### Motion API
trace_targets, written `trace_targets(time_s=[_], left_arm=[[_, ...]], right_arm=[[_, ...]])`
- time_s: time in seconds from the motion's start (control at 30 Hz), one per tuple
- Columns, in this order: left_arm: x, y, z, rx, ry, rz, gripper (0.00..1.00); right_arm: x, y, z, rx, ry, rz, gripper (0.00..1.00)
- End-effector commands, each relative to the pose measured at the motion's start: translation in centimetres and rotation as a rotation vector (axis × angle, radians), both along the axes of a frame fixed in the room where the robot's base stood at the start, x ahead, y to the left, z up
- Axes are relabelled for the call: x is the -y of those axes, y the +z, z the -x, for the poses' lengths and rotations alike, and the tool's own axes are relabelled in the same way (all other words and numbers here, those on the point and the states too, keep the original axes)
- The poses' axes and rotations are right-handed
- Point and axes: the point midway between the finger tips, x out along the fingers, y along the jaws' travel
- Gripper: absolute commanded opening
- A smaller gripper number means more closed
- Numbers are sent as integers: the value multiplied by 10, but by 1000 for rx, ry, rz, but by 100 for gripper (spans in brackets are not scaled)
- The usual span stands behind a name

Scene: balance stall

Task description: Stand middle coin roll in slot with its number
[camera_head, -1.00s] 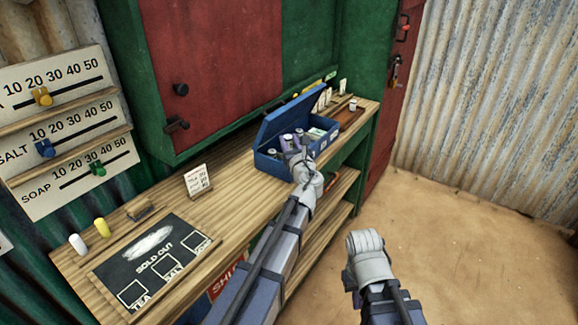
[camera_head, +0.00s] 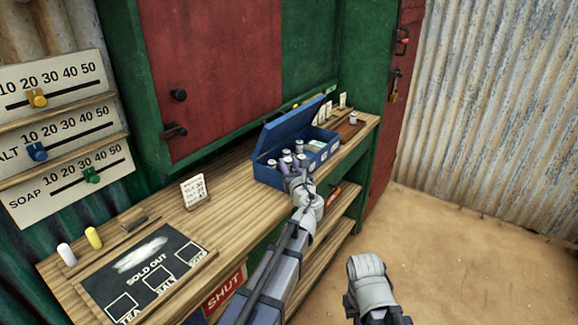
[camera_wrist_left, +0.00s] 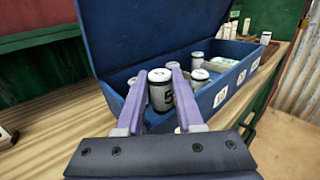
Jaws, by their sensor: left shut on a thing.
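My left gripper (camera_head: 289,166) is at the front wall of the open blue cash box (camera_head: 268,175). In the left wrist view its two purple fingers (camera_wrist_left: 172,72) are shut on a pale coin roll (camera_wrist_left: 160,92) with a dark mark. The held roll is upright, at the near side of the box; I cannot tell whether its base touches the floor. Several other rolls (camera_wrist_left: 195,60) stand in the box. White number labels (camera_wrist_left: 221,98) are on its front wall. My right gripper is hidden below its grey wrist in the head view.
The box lid stands open behind.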

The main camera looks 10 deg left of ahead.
Motion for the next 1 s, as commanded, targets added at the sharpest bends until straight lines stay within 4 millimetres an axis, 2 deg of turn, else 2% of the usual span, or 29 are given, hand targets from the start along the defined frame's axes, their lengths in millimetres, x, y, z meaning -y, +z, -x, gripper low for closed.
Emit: trace_targets(time_s=[0.47,0.5,0.77,0.9,1.0], left_arm=[[0,-13,1,0,0,4,0],[0,-13,1,-1,0,5,38],[0,-9,2,-2,0,5,66],[2,4,5,-1,-1,4,66],[14,-1,29,-1,-4,3,66]], right_arm=[[0,-12,0,0,0,0,0],[0,-12,0,0,0,0,0],[0,-8,0,0,0,0,0],[0,4,0,0,0,0,0],[0,-1,0,0,0,0,0]])
